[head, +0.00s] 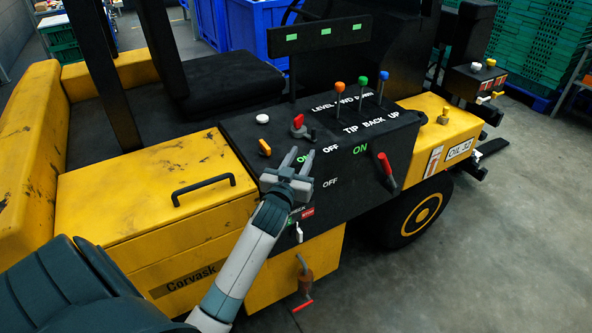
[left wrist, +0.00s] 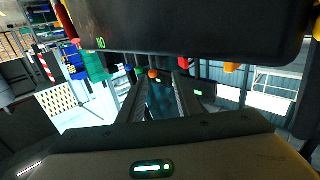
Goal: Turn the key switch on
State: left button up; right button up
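The black control panel (head: 340,170) of a yellow vehicle carries several controls; which one is the key switch is not certain. A red switch with a grey base (head: 298,125) sits on the panel top, and a small orange switch (head: 264,147) sits at its left. A red-handled lever (head: 386,166) is farther right, near green "ON" and white "OFF" labels. My left gripper (head: 300,154) is open and empty, its fingers pointing up over the panel just below the red switch. In the left wrist view, the gripper (left wrist: 157,80) shows two separated fingers with nothing between them. My right gripper is not in view.
Levers with orange (head: 340,86), green (head: 362,80) and blue (head: 384,75) knobs stand behind the labels. A black bar with green lights (head: 325,33) rises at the panel's back. A yellow lid with a black handle (head: 203,187) lies left. Floor is clear at right.

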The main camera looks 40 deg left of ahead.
pick_arm(q)
jog(key=shift+b+v, duration=0.35)
jog(key=shift+v, duration=1.9)
